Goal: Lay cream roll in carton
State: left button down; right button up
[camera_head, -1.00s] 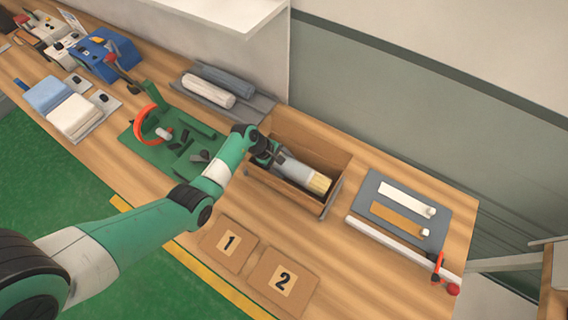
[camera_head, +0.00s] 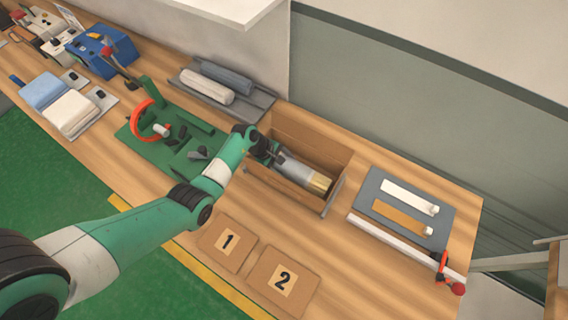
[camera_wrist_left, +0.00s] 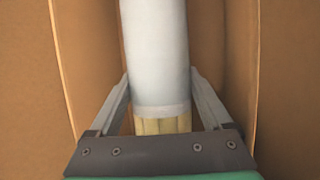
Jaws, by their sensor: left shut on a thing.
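The roll (camera_head: 299,172) has a pale grey-white wrap and a cream end, and lies lengthwise in the open brown carton (camera_head: 297,200). My left gripper (camera_head: 272,157) reaches into the carton from the left and is shut on the roll near its left end. In the left wrist view the gripper's two fingers (camera_wrist_left: 159,95) stand on either side of the roll (camera_wrist_left: 155,50), and a cream end shows between them. The carton walls (camera_wrist_left: 285,80) rise close on both sides. Whether the roll touches the carton floor is hidden. My right gripper is not in view.
Two brown flaps or cards marked 1 (camera_head: 228,241) and 2 (camera_head: 284,281) lie in front of the carton. A green fixture (camera_head: 165,140) stands to its left. A rack with a white roll (camera_head: 207,88) and a grey roll (camera_head: 225,78) is behind. A grey board (camera_head: 405,205) lies right.

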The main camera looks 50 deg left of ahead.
pick_arm(q)
jog(key=shift+f, duration=0.15)
jog(key=shift+s+a+f, duration=0.1)
jog(key=shift+s+f, duration=0.05)
jog(key=shift+f, duration=0.1)
